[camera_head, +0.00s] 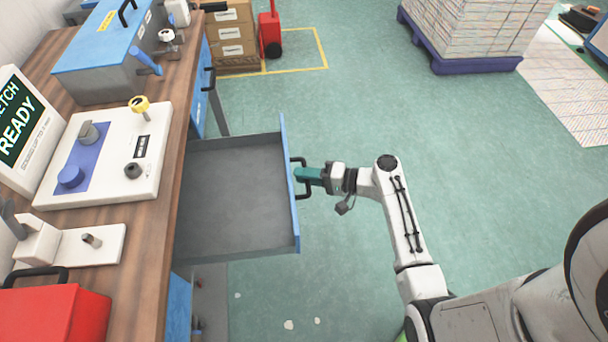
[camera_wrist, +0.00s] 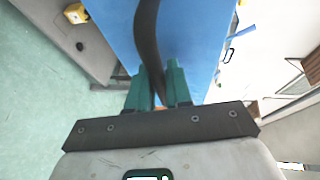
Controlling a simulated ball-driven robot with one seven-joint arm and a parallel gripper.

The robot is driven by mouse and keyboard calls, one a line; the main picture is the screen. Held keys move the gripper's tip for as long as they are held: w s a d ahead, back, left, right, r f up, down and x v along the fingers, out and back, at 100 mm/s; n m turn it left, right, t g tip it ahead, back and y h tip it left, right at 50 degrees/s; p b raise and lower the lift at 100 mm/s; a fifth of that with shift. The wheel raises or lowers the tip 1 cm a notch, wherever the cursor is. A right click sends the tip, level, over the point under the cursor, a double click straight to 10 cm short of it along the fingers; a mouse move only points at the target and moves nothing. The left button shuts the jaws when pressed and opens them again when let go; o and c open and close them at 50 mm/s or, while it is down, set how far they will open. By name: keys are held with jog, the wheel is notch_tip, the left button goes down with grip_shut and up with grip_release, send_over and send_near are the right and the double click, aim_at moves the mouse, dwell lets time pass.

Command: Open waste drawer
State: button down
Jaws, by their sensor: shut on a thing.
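The waste drawer (camera_head: 235,190) is pulled out from the workbench on the left in the head view. Its grey inside looks empty. Its blue front panel (camera_head: 290,190) faces my arm and fills the middle of the wrist view (camera_wrist: 195,45). A black bar handle (camera_head: 301,163) is on that panel and also shows in the wrist view (camera_wrist: 147,35). My gripper (camera_head: 303,174) is at the handle, with its green fingers (camera_wrist: 160,88) shut on the handle bar. Part of the handle is hidden between the fingers.
The wooden workbench (camera_head: 150,225) carries a control panel (camera_head: 110,150), a blue box (camera_head: 100,75) and a red box (camera_head: 55,315). Cardboard boxes (camera_head: 232,35) and a red cart (camera_head: 270,32) stand at the back. Green floor right of the drawer is clear up to a loaded pallet (camera_head: 460,60).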

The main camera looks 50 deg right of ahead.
jog(key=c, duration=1.4)
grip_release()
jog(key=b+v, duration=0.1)
jog(key=v, duration=0.9)
jog(key=shift+s, duration=0.4)
jog(key=s+a+f+n+g, duration=0.2)
jog(key=a+f+n+g, duration=0.15)
jog(key=a+g, duration=0.2)
jog(key=s+a+f+n+g, duration=0.2)
jog(key=a+n+g, duration=0.25)
jog(key=a, duration=0.25)
jog(key=s+a+r+n+g+h, duration=0.2)
jog(key=s+r+n+g+h, duration=0.1)
jog(key=s+r+n+h, duration=0.1)
jog(key=shift+s+a+r+g+h, duration=0.15)
jog(key=shift+s+a+g+h, duration=0.25)
jog(key=shift+s+h, duration=0.55)
